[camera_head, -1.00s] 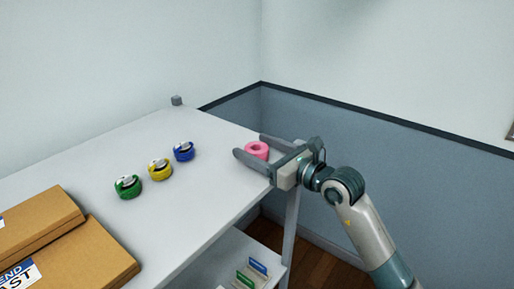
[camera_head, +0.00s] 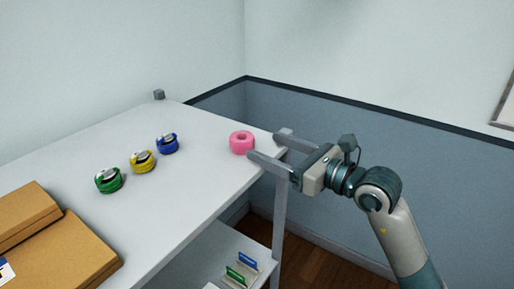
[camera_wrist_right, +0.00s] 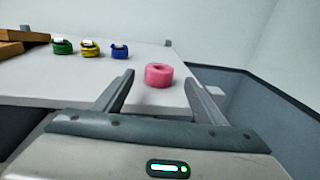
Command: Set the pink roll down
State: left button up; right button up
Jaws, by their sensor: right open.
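The pink roll (camera_head: 241,143) lies flat on the white table top (camera_head: 205,190) near its right edge, its hole facing up. My right gripper (camera_head: 262,146) is open and empty, just to the right of the roll and apart from it. In the right wrist view the pink roll (camera_wrist_right: 158,75) sits beyond the fingertips (camera_wrist_right: 160,78), with the fingers spread on either side. My left gripper is in neither view.
A green roll (camera_head: 108,180), a yellow roll (camera_head: 142,162) and a blue roll (camera_head: 167,144) stand in a row on the table. Cardboard boxes (camera_head: 65,255) lie at the front left. A small grey block (camera_head: 159,95) is at the far corner. A lower shelf (camera_head: 205,275) holds small cards.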

jog(key=shift+v, duration=1.3)
